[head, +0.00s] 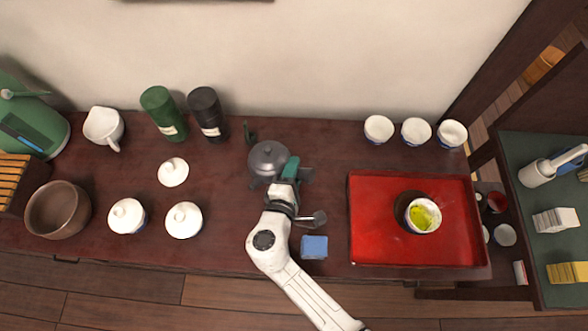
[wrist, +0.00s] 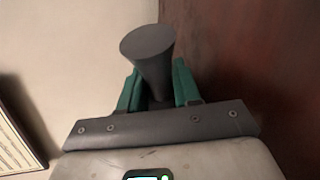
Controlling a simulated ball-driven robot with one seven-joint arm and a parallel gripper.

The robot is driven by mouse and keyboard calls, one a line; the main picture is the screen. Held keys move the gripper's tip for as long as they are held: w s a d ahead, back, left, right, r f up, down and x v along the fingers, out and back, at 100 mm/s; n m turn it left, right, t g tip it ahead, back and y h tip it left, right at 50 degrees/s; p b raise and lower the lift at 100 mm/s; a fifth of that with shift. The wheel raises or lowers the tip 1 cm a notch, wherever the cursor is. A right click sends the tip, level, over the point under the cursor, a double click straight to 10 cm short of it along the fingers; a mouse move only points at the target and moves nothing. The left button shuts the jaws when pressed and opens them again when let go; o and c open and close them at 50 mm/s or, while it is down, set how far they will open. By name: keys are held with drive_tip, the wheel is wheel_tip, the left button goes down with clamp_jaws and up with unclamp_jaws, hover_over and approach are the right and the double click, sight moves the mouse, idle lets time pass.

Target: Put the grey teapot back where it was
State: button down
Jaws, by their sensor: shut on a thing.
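The grey teapot (head: 268,158), round with a knobbed lid, is upright over the middle of the dark wooden counter, towards the back. My gripper (head: 287,172) is at its right front side. In the wrist view the teal fingers (wrist: 157,88) are closed on both sides of the teapot's grey, flaring handle (wrist: 149,48). The rest of the teapot does not show in the wrist view. I cannot tell whether its base touches the counter.
A red tray (head: 365,250) with a cup of green tea (head: 424,215) is at the right. Green (head: 163,112) and black (head: 207,114) canisters stand at the back left. Lidded white cups (head: 184,220) are left, a blue block (head: 314,247) in front. Bare counter lies right of the canisters.

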drive_tip(key=shift+f, duration=0.15)
drive_tip(key=c, duration=0.8)
unclamp_jaws()
drive_tip(key=shift+s+a+r, duration=0.1)
drive_tip(key=shift+s+r, duration=0.1)
drive_tip(key=v, duration=1.1)
drive_tip(key=shift+s+r, duration=0.1)
drive_tip(key=shift+s, duration=0.2)
